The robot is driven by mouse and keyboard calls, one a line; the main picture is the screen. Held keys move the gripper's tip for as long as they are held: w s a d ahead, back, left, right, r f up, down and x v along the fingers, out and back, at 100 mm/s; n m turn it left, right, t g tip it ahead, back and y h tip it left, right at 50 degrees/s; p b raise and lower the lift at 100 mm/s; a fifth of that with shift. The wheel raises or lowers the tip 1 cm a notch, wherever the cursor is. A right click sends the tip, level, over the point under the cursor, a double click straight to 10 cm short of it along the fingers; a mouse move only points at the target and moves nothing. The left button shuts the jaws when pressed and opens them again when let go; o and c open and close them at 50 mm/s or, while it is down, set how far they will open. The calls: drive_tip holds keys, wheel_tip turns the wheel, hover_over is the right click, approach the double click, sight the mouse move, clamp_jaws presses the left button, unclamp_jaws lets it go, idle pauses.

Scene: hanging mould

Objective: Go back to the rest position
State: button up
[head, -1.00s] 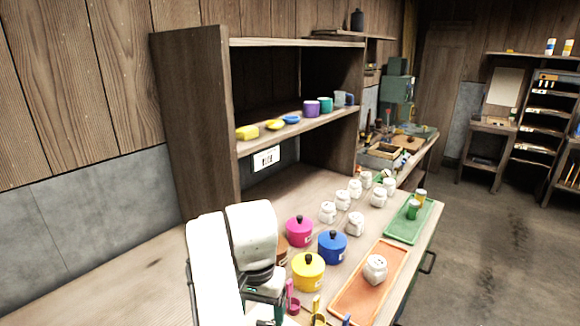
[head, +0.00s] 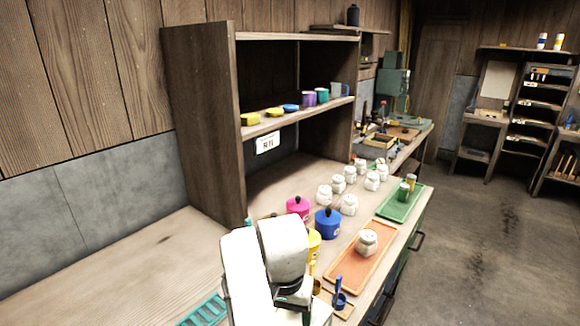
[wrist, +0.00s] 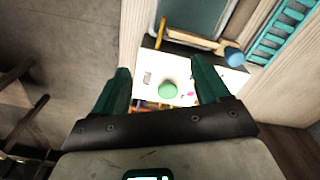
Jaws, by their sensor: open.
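My gripper (wrist: 160,95) shows in the wrist view with its two green fingers spread apart and nothing between them. Beyond the fingers, a white surface with a green round thing (wrist: 167,91) shows below; I cannot tell what that surface is. In the head view my white arm stands at the bottom centre, in front of the workbench (head: 190,235), and the fingers cannot be made out there.
Pink (head: 298,206), blue (head: 328,223) and yellow (head: 314,246) lidded pots stand near my arm. Several white jars stand behind. An orange tray (head: 345,285) holds one jar; a green tray (head: 385,211) lies farther back. A shelf unit (head: 200,120) rises behind. Open floor lies right.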

drive_tip(key=s+d+f, duration=0.4)
drive_tip(key=d, duration=0.4)
drive_tip(key=s+d+f+h, duration=0.1)
drive_tip(key=s+d+f, duration=0.3)
drive_tip(key=d, duration=0.3)
drive_tip(key=s+d+f, duration=0.4)
drive_tip(key=d+f, duration=0.1)
drive_tip(key=d, duration=0.3)
drive_tip(key=s+d+n, duration=0.1)
drive_tip(key=s+d, duration=0.1)
drive_tip(key=s, duration=0.9)
drive_tip(key=s+d+f+n+y, duration=0.1)
drive_tip(key=s+d, duration=0.2)
drive_tip(key=s, duration=0.8)
drive_tip(key=shift+s+f+t, duration=0.15)
drive_tip(key=shift+t, duration=0.25)
